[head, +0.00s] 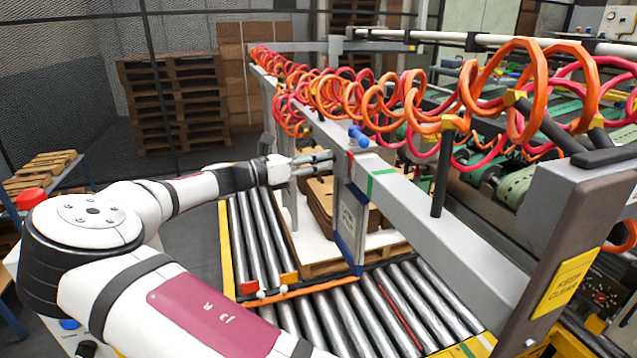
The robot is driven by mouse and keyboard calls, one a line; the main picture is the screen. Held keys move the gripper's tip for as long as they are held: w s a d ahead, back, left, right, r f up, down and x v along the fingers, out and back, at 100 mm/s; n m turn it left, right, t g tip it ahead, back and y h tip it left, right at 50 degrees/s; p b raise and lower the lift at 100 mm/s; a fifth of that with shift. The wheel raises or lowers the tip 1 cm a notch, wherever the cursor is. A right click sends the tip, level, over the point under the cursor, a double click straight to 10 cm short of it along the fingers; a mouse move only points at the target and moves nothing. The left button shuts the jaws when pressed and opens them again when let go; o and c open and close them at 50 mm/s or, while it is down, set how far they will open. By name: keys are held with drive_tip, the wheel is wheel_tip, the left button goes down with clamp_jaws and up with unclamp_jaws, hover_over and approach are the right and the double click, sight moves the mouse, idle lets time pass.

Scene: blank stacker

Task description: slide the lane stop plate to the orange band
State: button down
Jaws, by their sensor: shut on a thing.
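The lane stop plate (350,219) is a grey upright panel with blue edging and a small label. It hangs below the grey crossbeam rail, with its lower end near the rollers. A blue clamp knob (357,136) sits on top of the rail above it. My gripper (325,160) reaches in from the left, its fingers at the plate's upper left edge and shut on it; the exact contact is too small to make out. The rail carries a red mark (350,159) and a green band (380,180). I cannot make out an orange band on the rail.
Brown stacked blanks (322,202) lie on a pallet (318,268) behind the plate. The roller conveyor (345,312) has an orange strip (320,289) across it. Coiled orange and red hoses (385,100) hang above the rail. A post with a yellow sign (565,283) stands at right.

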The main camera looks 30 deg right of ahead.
drive_tip(key=w+d+b, duration=0.2)
drive_tip(key=w+b, duration=0.2)
drive_tip(key=w, duration=0.3)
drive_tip(key=shift+w, duration=0.15)
drive_tip(key=shift+r, duration=0.15)
drive_tip(key=c, duration=1.2)
unclamp_jaws()
drive_tip(key=shift+o, duration=0.2)
drive_tip(key=a, duration=0.7)
drive_tip(key=shift+w+a, duration=0.25)
drive_tip(key=shift+w, duration=0.05)
